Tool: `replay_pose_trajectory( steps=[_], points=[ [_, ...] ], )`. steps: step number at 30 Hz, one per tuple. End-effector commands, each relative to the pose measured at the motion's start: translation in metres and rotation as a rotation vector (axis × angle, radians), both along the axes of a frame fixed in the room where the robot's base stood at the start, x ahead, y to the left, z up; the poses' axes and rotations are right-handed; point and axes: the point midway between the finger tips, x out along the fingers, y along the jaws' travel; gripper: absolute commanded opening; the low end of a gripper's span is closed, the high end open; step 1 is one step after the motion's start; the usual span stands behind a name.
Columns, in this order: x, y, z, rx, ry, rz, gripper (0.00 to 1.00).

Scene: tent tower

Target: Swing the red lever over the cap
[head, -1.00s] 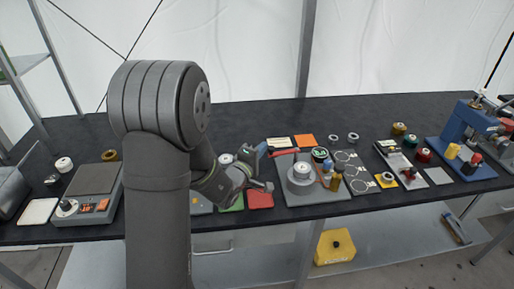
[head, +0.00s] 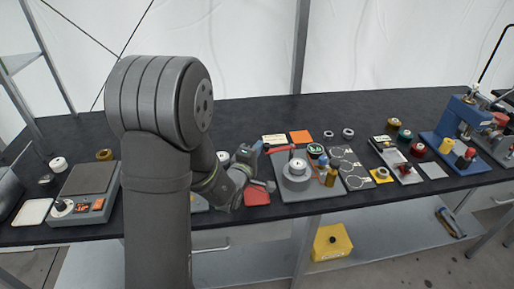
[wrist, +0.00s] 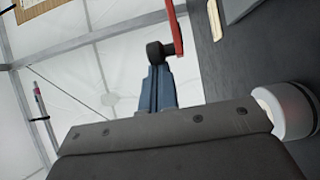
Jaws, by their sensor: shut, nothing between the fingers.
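The red lever (head: 283,149) lies at the back of a grey fixture plate (head: 292,191) in the head view, behind the cap. The white-topped cap (head: 297,164) sits on a round grey holder on that plate. In the wrist view the red lever (wrist: 175,25) ends in a dark knob (wrist: 160,52). My gripper (head: 259,147) is shut and empty, left of the lever's left end. Its blue-grey fingers also show in the wrist view (wrist: 157,82), with tips close to the knob; I cannot tell whether they touch it. A white cylinder (wrist: 290,110) stands at right there.
A red mat (head: 257,197) lies in front of my gripper. The back of the bench (head: 230,118) is clear.

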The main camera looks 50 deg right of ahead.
Motion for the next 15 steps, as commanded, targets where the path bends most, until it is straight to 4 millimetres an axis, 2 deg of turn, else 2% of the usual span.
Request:
replay_pose_trajectory(
  steps=[8, 15],
  points=[
    [-0.008, 0.003, 0.0, 0.0, -0.001, 0.053, 0.0],
    [-0.022, 0.01, 0.0, -0.001, 0.0, 0.168, 0.0]
  ],
)
